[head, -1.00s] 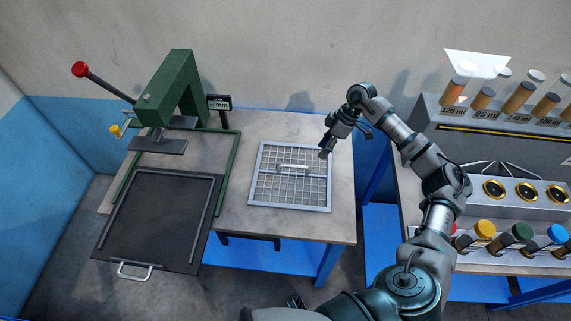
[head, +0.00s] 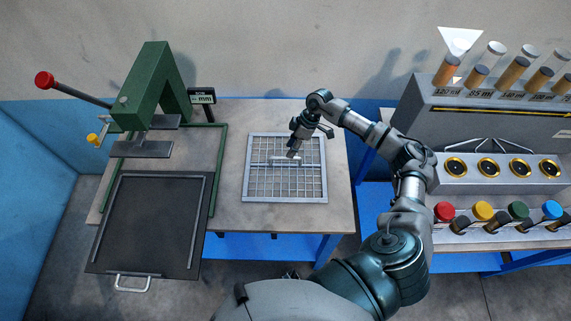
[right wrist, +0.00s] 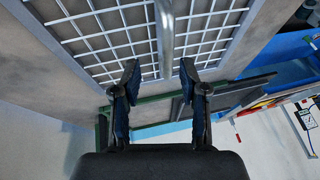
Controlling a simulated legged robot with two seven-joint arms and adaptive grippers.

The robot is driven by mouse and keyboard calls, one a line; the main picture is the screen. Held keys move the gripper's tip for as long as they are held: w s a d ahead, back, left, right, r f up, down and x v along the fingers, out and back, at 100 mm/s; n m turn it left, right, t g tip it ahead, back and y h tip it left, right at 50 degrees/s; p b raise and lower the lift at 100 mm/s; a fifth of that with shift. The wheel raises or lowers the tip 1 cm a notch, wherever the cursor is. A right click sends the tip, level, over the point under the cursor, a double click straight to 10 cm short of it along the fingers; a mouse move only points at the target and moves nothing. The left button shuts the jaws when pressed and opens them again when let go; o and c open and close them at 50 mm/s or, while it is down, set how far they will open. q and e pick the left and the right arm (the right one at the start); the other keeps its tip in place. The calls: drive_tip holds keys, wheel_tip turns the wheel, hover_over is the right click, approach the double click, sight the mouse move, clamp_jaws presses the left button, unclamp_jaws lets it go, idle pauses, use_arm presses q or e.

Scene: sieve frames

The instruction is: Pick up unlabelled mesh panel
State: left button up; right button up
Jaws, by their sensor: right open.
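The mesh panel (head: 285,183) is a square grey wire grid in a metal frame with a bar handle (head: 284,161) across its middle. It lies flat on the table in the head view, and no label shows on it. It also shows at the top of the right wrist view (right wrist: 112,32). My right gripper (head: 293,154) is above the panel, close to the handle. In the right wrist view its two fingers (right wrist: 158,80) are apart, with the handle bar (right wrist: 165,40) running up between and beyond them. I cannot tell the exact height gap. My left gripper is not seen clearly.
A green press (head: 158,90) with a red-knobbed lever (head: 45,79) stands left, behind a black tray (head: 150,225) with a front handle. A small display (head: 202,97) is beside it. A rack with tubes and coloured caps (head: 470,125) stands right. Bare tabletop surrounds the panel.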

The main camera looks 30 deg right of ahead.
sight(285, 159)
drive_tip(key=shift+s+f, duration=0.1)
drive_tip(key=shift+f, duration=0.35)
drive_tip(key=a+f, duration=0.3)
drive_tip(key=shift+a+f+p, duration=0.3)
drive_tip(key=shift+a+p, duration=0.05)
drive_tip(key=shift+a, duration=0.05)
drive_tip(key=shift+d, duration=0.3)
drive_tip(key=shift+d+f, duration=0.25)
drive_tip(key=shift+d, duration=0.2)
drive_tip(key=shift+a+p, duration=0.3)
drive_tip(key=shift+a, duration=0.3)
drive_tip(key=c, duration=0.7)
drive_tip(key=shift+d, duration=0.15)
clamp_jaws()
drive_tip(key=shift+d, duration=0.2)
